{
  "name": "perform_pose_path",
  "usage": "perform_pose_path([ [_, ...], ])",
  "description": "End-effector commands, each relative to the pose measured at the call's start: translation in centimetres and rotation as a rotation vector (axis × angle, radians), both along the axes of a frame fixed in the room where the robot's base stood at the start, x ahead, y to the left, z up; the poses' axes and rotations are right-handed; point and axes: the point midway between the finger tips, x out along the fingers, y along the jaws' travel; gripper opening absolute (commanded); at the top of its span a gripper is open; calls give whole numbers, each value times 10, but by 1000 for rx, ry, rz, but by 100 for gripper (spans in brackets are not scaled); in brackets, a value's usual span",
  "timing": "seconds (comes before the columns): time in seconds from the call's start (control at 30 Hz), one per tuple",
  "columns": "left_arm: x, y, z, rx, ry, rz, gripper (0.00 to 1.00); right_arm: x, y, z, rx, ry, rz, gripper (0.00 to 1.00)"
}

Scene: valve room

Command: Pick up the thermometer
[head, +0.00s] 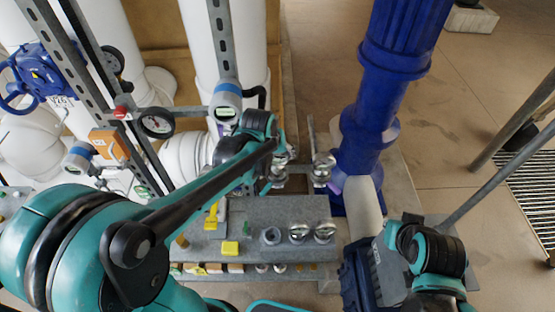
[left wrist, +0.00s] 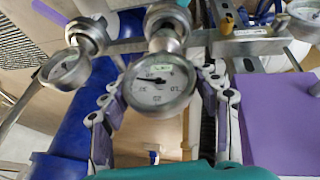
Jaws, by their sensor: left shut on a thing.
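The thermometer (left wrist: 160,85) is a round white dial in a silver case with a thick metal stem. In the left wrist view it sits between the fingers of my left gripper (left wrist: 160,100), which is shut on it. Its stem runs up to a grey metal bar, and I cannot tell whether it is clear of it. In the head view my left gripper (head: 279,166) is beyond the grey bench, largely behind my own arm. A second similar dial (left wrist: 66,68) is to the left in the wrist view. My right gripper's fingers do not show.
A thick blue pipe (head: 395,70) stands right of my left gripper. White pipes (head: 232,45) and a slotted metal post (head: 100,75) are at left. Open floor lies at right.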

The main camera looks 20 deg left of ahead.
Motion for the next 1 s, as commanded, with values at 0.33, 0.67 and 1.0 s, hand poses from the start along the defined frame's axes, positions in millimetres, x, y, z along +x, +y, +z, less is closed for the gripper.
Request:
perform_pose_path([
  [0.33,0,0,89,0,0,0,38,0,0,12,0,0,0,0],
  [0.67,0,0,139,0,0,0,38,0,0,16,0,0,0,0],
  [1.0,0,0,146,0,0,0,38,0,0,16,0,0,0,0],
])
